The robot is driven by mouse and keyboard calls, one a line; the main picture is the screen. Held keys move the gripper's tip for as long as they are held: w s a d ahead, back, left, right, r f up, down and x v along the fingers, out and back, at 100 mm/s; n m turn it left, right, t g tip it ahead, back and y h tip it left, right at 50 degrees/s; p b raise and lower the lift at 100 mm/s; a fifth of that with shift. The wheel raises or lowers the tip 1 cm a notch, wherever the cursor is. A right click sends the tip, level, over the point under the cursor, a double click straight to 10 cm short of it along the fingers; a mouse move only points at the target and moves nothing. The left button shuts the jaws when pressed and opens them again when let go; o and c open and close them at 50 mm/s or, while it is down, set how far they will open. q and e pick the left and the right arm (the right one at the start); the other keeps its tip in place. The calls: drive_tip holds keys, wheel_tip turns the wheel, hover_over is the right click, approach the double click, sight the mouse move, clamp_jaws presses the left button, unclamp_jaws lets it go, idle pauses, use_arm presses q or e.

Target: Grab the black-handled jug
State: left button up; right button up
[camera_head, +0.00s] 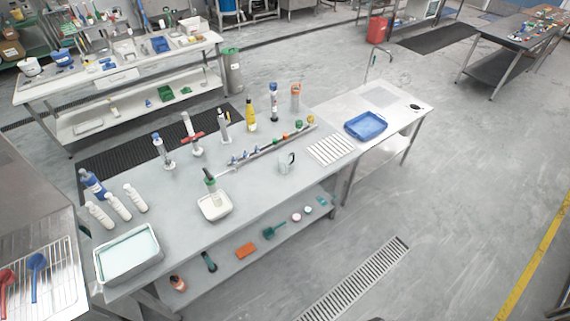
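The jug (284,163) is a small pale cup-like vessel with a black handle on its right side. It stands upright on the grey metal table (255,178), near the table's front edge and left of a white ribbed rack. Nothing touches it. Neither of my grippers shows in the head view.
A white ribbed rack (331,149) and a blue tray (366,125) lie right of the jug. A rail with small coloured valves (272,143) runs behind it. A white tub (214,206), bottles (117,206) and a large tray (128,254) stand left. Bare tabletop surrounds the jug.

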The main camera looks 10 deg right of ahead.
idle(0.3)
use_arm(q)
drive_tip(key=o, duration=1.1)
